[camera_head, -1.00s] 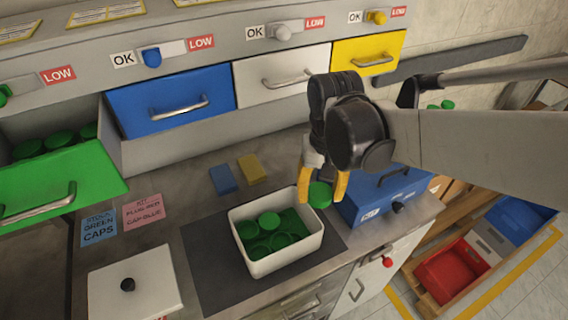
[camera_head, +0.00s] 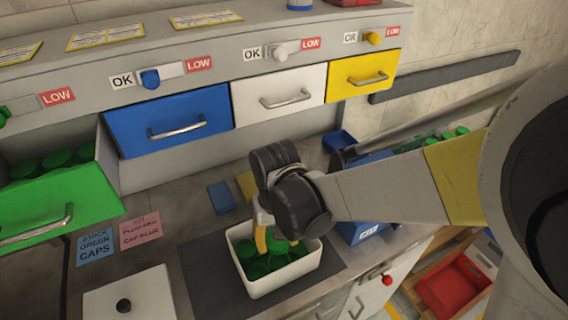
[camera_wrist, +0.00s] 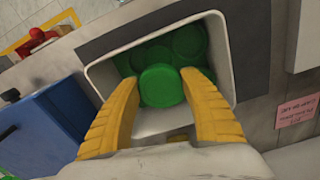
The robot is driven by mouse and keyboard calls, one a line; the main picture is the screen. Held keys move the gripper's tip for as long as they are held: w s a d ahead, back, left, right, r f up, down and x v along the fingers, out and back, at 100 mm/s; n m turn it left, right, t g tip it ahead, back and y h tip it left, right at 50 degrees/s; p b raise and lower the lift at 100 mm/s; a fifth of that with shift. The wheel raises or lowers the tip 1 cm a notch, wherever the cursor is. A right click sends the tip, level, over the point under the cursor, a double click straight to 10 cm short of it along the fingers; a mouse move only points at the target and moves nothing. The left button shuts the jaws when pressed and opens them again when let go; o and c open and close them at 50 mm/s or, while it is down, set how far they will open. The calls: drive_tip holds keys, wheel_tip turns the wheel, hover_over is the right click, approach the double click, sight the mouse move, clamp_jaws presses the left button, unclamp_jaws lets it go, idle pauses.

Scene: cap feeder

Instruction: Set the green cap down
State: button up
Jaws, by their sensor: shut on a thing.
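My gripper (camera_head: 277,240) has yellow fingers and is over the white bin (camera_head: 314,262), its fingertips at or inside the opening. In the wrist view, my gripper (camera_wrist: 160,100) is shut on a round green cap (camera_wrist: 162,86), held between the fingertips. Several other green caps (camera_wrist: 190,42) lie in the white bin (camera_wrist: 226,70) just beyond it. I cannot tell whether the held cap touches those below. In the head view the held cap is hard to tell from the caps in the bin.
The white bin stands on a dark mat (camera_head: 205,262). An open green drawer (camera_head: 60,205) with green caps is at left. A blue box (camera_head: 362,228) stands right of the bin. A white lidded box (camera_head: 130,297) and two notes (camera_head: 140,231) lie left.

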sight(274, 247)
drive_tip(key=shift+w+a+f, duration=0.55)
drive_tip(key=shift+w, duration=0.05)
drive_tip(key=shift+f+b, duration=0.95)
drive_tip(key=shift+f, duration=1)
drive_tip(key=shift+f, duration=0.15)
drive_tip(key=o, duration=0.7)
drive_tip(key=shift+o, duration=0.2)
wheel_tip(274, 247, up, 12)
drive_tip(key=p, duration=0.4)
drive_tip(key=shift+d+r, duration=0.15)
drive_tip(key=shift+r, duration=0.1)
